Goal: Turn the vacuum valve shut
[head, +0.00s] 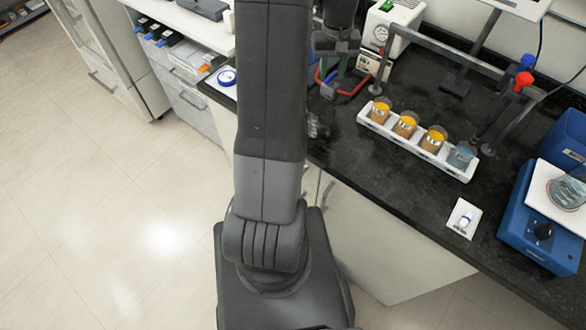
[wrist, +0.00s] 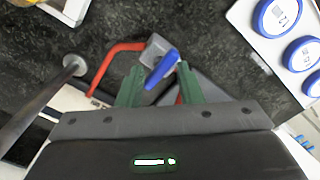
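The vacuum valve shows in the wrist view as a grey body (wrist: 154,47) with a blue lever (wrist: 162,70) and a red hose (wrist: 122,48) on its left. The lever lies slanted, its upper end to the right. My gripper (wrist: 160,67) is open, with one green finger on each side of the lever; I see gaps on both sides, and cannot tell whether it touches the lever lower down. In the head view my gripper (head: 335,84) is low over the bench behind my arm, by the red hose (head: 352,92). The valve body is not clear there.
A white pump box (head: 391,32) with a gauge stands behind. A grey rod (wrist: 38,100) is close on the left in the wrist view. A white rack (head: 416,143) of beakers, a small white tray (head: 472,208) and a blue stirrer (head: 535,225) sit to the right.

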